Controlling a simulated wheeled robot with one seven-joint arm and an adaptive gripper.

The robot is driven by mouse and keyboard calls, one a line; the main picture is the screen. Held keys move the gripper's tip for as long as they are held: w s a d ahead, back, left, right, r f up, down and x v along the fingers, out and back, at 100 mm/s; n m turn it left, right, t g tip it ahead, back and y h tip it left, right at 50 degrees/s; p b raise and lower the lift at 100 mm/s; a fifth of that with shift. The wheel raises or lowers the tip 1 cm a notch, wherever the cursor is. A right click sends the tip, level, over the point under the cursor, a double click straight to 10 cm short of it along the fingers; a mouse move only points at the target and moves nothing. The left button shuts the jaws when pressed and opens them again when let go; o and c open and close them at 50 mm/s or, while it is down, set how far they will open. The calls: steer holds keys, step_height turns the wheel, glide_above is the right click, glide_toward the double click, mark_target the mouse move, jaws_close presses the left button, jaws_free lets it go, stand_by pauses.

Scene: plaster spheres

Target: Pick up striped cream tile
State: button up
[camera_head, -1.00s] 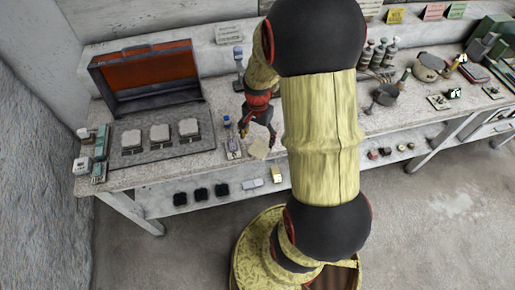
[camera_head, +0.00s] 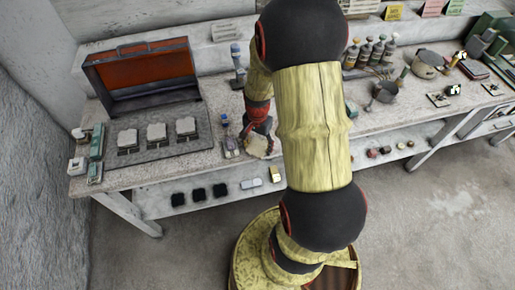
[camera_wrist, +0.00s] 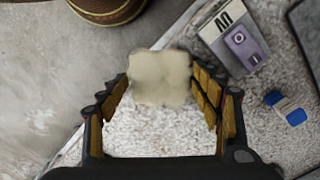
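The cream tile (camera_wrist: 161,78) lies on the speckled worktop near its front edge. It is pale with an uneven outline, and I cannot make out stripes. In the head view the tile (camera_head: 259,146) is partly covered by my gripper (camera_head: 260,130). In the wrist view my gripper (camera_wrist: 160,76) is open, with one finger on each side of the tile. The fingertips are close to its side edges; I cannot tell whether they touch.
A grey-purple device (camera_wrist: 234,38) and a small blue-capped item (camera_wrist: 286,108) lie to the right in the wrist view. An open case with an orange lid (camera_head: 140,76) stands at the left of the bench. A lower shelf holds dark blocks (camera_head: 199,195).

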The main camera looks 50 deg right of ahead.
steer(key=c, duration=1.2)
steer(key=shift+r, duration=0.1)
steer(key=shift+c, duration=0.2)
